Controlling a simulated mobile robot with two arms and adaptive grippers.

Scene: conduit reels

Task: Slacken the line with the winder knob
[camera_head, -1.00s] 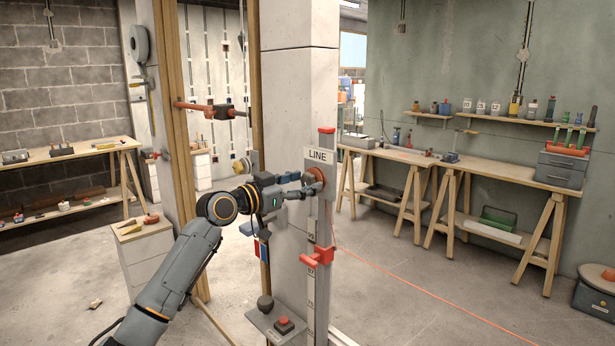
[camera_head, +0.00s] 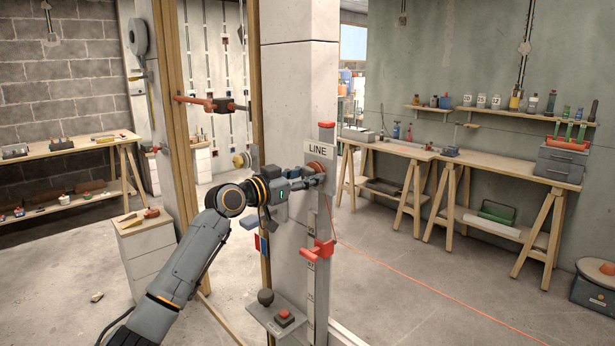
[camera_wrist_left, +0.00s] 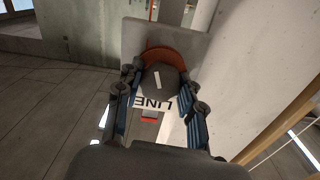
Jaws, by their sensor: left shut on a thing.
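The winder knob (camera_wrist_left: 157,82) is a dark grey round knob with a white mark, in front of an orange-red reel (camera_wrist_left: 168,55) in the left wrist view. My left gripper (camera_wrist_left: 158,92) is shut on the knob, one finger at each side. In the head view my left gripper (camera_head: 314,181) is at the reel (camera_head: 319,167), beside the LINE sign (camera_head: 318,149), and hides the knob. The thin red line (camera_head: 430,287) runs from the post across to the lower right. A red slider (camera_head: 318,251) sits lower on the scaled rail. My right gripper is not in view.
A concrete pillar (camera_head: 290,90) stands directly behind the winder. Workbenches (camera_head: 500,172) line the right wall. The floor right of the post is open, crossed by the line.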

